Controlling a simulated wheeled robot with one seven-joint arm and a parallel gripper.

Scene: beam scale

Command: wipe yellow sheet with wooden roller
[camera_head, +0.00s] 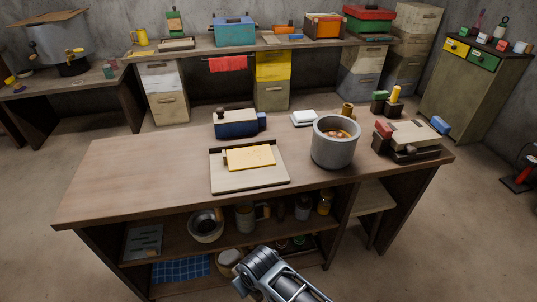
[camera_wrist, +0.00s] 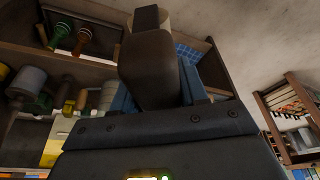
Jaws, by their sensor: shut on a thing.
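The yellow sheet (camera_head: 252,157) lies flat on a pale board (camera_head: 250,185) on the workbench in the head view. My gripper (camera_wrist: 160,88) shows in the wrist view, shut on a dark brown, rounded piece (camera_wrist: 148,65) that I take to be the wooden roller. A paler part shows behind its top end. Most of the held thing is hidden by its own near end. In the head view my arm enters at the bottom, in front of the bench, well apart from the sheet; the gripper's fingertips and the held piece do not show clearly there.
A grey pot (camera_head: 334,148) stands right of the board, and a blue box-like tool (camera_head: 236,124) stands behind it. A small device (camera_head: 410,139) is at the bench's right end. The bench's left part (camera_head: 130,180) is clear. Shelves below hold a bowl (camera_head: 205,226) and several jars.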

